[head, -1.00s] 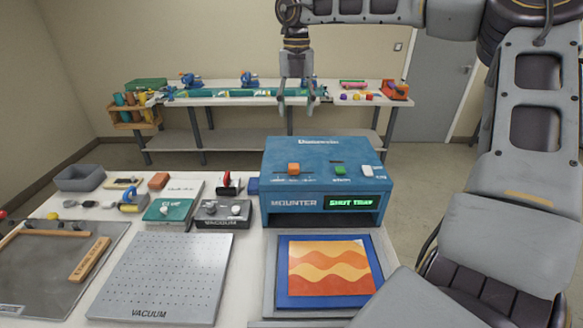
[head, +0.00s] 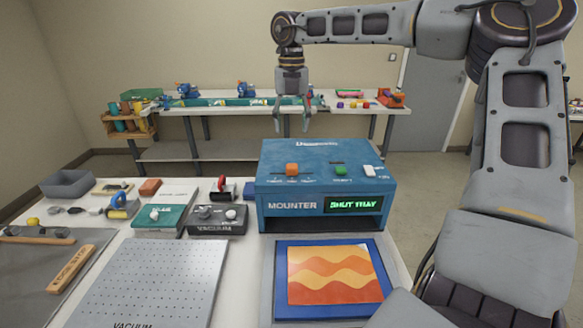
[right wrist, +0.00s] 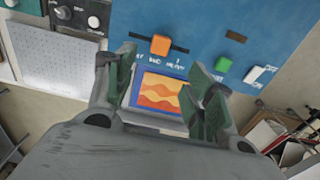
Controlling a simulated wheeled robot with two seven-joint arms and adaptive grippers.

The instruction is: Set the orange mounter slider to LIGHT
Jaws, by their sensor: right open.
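The blue mounter (head: 275,190) stands on the table with a lit green display reading "SHUT TRAY" (head: 351,204). Its orange slider (head: 292,169) sits in a dark slot on the sloped top, with slot showing on both sides of it. In the right wrist view the orange slider (right wrist: 160,44) stands beyond the fingertips; the printed labels below it are too blurred to read surely. My right gripper (head: 292,130) is open and empty, above and behind the mounter's top, apart from the slider. Its fingers also show in the right wrist view (right wrist: 163,72). My left gripper is not in view.
The tray (head: 268,300) with an orange wavy print (head: 335,275) is out in front. A vacuum box (head: 216,220) and perforated plate (head: 150,280) lie left.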

